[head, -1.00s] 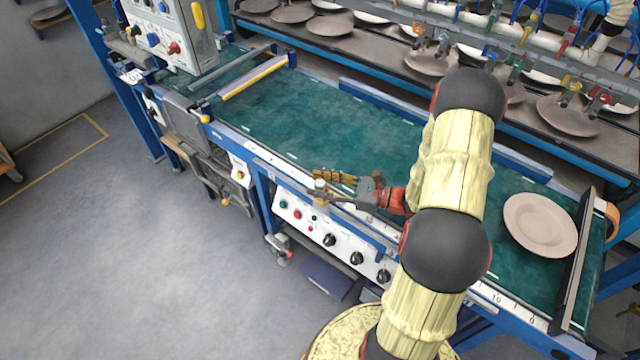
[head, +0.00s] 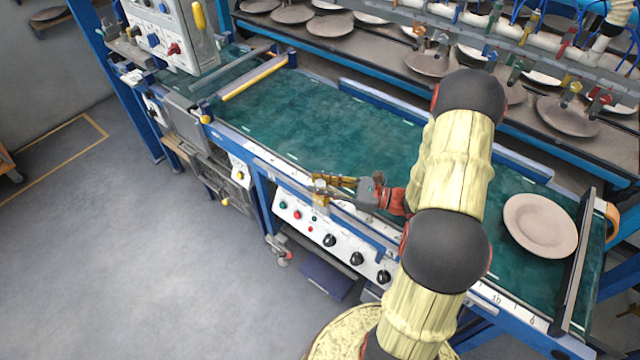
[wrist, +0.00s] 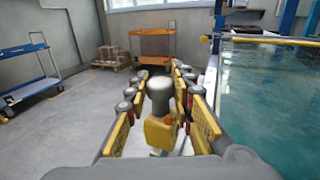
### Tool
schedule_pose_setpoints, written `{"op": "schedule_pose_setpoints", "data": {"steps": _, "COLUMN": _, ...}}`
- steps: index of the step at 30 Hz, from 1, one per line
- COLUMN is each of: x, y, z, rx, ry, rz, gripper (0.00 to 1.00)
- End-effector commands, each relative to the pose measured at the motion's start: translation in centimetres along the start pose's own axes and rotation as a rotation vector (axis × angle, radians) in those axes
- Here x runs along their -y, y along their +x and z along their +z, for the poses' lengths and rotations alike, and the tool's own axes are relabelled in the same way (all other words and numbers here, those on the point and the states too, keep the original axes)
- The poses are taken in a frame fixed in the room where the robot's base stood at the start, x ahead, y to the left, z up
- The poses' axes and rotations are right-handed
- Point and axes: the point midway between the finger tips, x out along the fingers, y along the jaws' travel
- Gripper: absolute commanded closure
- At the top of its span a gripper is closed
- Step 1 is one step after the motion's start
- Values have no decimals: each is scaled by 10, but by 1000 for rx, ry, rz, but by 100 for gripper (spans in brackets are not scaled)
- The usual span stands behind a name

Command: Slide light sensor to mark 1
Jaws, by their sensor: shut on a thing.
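The light sensor (wrist: 158,105) is a grey-capped post with a yellow body, standing upright between my fingers in the wrist view. In the head view the light sensor (head: 320,194) sits on the front rail of the green conveyor. My gripper (head: 328,188) reaches it from the right and is shut on it; the gripper also shows in the wrist view (wrist: 158,118). The numbered scale (head: 490,294) runs along the front rail, partly hidden by my arm. Mark 1 cannot be read clearly.
A pinkish plate (head: 540,225) lies on the conveyor (head: 320,125) at the right, before an end bar (head: 574,262). A panel with knobs (head: 330,240) is below the rail. A control box (head: 172,30) stands at the back left.

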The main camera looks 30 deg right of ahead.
Motion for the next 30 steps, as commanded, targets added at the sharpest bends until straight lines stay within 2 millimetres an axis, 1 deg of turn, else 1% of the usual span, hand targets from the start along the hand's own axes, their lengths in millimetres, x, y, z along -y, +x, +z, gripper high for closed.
{"op": "schedule_pose_setpoints", "data": {"steps": 8, "x": 0, "y": 0, "z": 0, "rx": 0, "ry": 0, "rz": 0, "gripper": 100}}
{"op": "schedule_pose_setpoints", "data": {"steps": 11, "x": 2, "y": 5, "z": 0, "rx": 0, "ry": -1, "rz": 2, "gripper": 100}}
{"op": "schedule_pose_setpoints", "data": {"steps": 14, "x": 6, "y": 15, "z": 1, "rx": 0, "ry": -1, "rz": 2, "gripper": 100}}
{"op": "schedule_pose_setpoints", "data": {"steps": 17, "x": 12, "y": 34, "z": 2, "rx": -1, "ry": -2, "rz": 5, "gripper": 100}}
{"op": "schedule_pose_setpoints", "data": {"steps": 20, "x": 22, "y": 58, "z": 2, "rx": 0, "ry": -1, "rz": 6, "gripper": 100}}
{"op": "schedule_pose_setpoints", "data": {"steps": 27, "x": 51, "y": 128, "z": 1, "rx": 1, "ry": -3, "rz": 6, "gripper": 100}}
{"op": "schedule_pose_setpoints", "data": {"steps": 30, "x": 62, "y": 155, "z": 0, "rx": 0, "ry": -2, "rz": 5, "gripper": 100}}
